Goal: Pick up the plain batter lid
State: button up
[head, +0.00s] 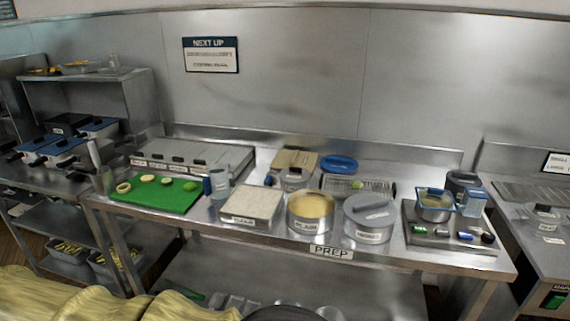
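A round grey lid (370,206) with a raised bar handle sits on a metal pot (368,232) at the front of the prep table, right of centre. The label on that pot is too small to read for sure. To its left, touching or nearly so, stands an open round pot (309,226) of tan batter (311,205), also labelled. I cannot tell from the labels which pot is the plain batter. My gripper is not in view.
The prep table (410,262) also bears a green board (150,203) with cut pieces, a pale labelled tray (250,205), a blue-topped item (338,163) behind, and a tray (452,243) of small items at right. Yellow sacks (95,303) fill the lower left foreground.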

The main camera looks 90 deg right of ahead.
aim_at(337, 164)
jog(key=i, duration=1.3)
jog(key=z, duration=3.05)
